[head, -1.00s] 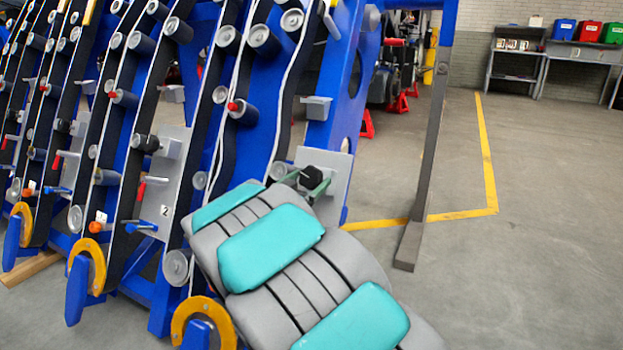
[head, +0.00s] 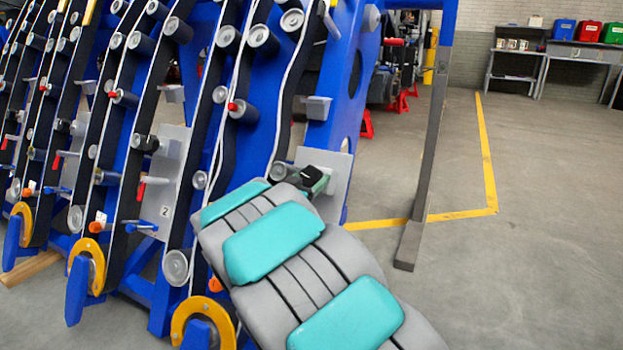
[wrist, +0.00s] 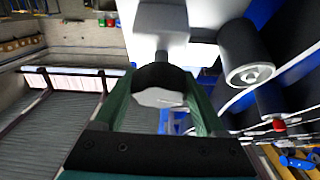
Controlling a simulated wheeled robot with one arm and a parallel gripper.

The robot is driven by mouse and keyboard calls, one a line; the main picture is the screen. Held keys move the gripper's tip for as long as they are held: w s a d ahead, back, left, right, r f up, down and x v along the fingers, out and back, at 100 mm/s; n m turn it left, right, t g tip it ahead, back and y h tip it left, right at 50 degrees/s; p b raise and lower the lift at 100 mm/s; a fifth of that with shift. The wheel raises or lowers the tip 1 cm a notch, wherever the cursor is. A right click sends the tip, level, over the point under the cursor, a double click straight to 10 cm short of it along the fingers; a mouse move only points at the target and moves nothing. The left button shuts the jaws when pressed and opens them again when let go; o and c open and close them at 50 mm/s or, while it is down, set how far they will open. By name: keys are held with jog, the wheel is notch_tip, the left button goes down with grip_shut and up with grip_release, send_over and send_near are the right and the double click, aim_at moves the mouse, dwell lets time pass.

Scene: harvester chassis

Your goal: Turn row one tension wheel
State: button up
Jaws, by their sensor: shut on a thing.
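The row one tension wheel is a small black knob (head: 308,174) on a grey plate (head: 340,168) at the lower end of the nearest row. It also shows in the wrist view as a dark knob with a pale faceted end (wrist: 160,84), on a grey stem below a white block. My gripper (wrist: 163,82) has its two green fingers on either side of the knob and is shut on it. In the head view the gripper (head: 320,182) is partly hidden by my grey and teal arm. The plate's lower part is also covered.
A second grey plate (head: 168,178) marked 2, with its own black knob (head: 144,142) and red handle, stands to the left. Blue frames with rollers and belts fill the left. A grey post (head: 425,150) stands to the right, with open floor (head: 540,250) beyond.

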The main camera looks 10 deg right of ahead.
jog(key=c, duration=0.5)
jog(key=shift+a+m+h+p, duration=0.1)
jog(key=shift+m+h+p, duration=0.25)
jog(key=shift+m, duration=0.15)
jog(key=shift+r+m+g+h+p, duration=0.2)
jog(key=shift+m+g+p, duration=0.3)
jog(key=shift+m, duration=0.4)
jog(key=m+g, duration=0.1)
jog(key=m, duration=0.1)
jog(key=m+g+h+p, duration=0.1)
jog(key=m, duration=0.1)
jog(key=shift+f+m+h, duration=0.1)
jog(key=shift+m+h, duration=0.15)
jog(key=shift+m, duration=0.05)
jog(key=m+g, duration=0.2)
jog(key=m, duration=0.1)
jog(key=m+g+p, duration=0.1)
jog(key=m, duration=0.2)
jog(key=shift+g, duration=0.4)
jog(key=shift+f+m, duration=0.1)
jog(key=shift+m, duration=0.3)
